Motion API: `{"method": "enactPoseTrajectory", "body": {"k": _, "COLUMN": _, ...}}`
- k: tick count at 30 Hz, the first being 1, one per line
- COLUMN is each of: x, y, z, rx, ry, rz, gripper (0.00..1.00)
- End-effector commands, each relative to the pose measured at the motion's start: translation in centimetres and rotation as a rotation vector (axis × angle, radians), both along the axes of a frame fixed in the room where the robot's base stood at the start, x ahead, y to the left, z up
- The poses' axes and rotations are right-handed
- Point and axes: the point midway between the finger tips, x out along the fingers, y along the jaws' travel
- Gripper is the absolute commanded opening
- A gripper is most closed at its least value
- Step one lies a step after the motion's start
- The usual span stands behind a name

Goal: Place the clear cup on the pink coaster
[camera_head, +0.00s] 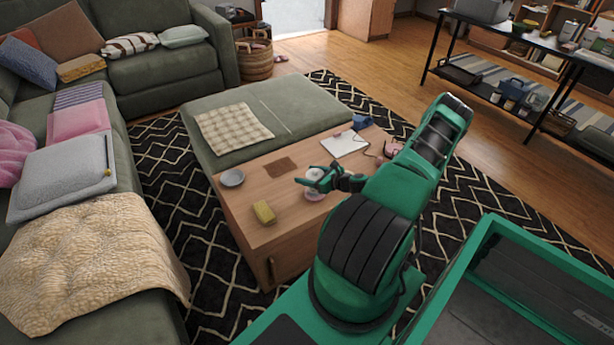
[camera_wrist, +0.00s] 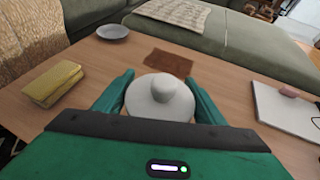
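My gripper (camera_head: 318,180) is low over the wooden table, with its two green fingers on either side of a pale, rounded thing, probably the clear cup (camera_head: 314,173). In the wrist view this thing (camera_wrist: 160,98) looks whitish, with a narrower round top, and sits between the fingers (camera_wrist: 160,76). The fingers are apart and close to its sides; I cannot tell whether they press on it.
On the table (camera_head: 240,205) are a grey dish (camera_head: 232,178), a yellow block (camera_head: 264,212), a brown mat (camera_head: 280,165) and a white flat item (camera_head: 345,144). A small pink thing (camera_wrist: 287,91) lies at that item's edge. A green ottoman (camera_head: 300,100) stands behind.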

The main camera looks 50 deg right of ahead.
Motion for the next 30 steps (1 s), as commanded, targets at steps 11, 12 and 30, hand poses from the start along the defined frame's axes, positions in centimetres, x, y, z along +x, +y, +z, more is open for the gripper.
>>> {"method": "enactPoseTrajectory", "body": {"k": 11, "x": 0.0, "y": 0.0, "z": 0.1, "rx": -0.001, "ry": 0.000, "rz": 0.000, "gripper": 0.79}}
{"method": "enactPoseTrajectory", "body": {"k": 12, "x": 0.0, "y": 0.0, "z": 0.3, "rx": -0.001, "ry": 0.000, "rz": 0.000, "gripper": 0.79}}
{"method": "enactPoseTrajectory", "body": {"k": 30, "x": -9.3, "y": -0.8, "z": 4.1, "rx": -0.001, "ry": 0.002, "rz": -0.002, "gripper": 0.79}}
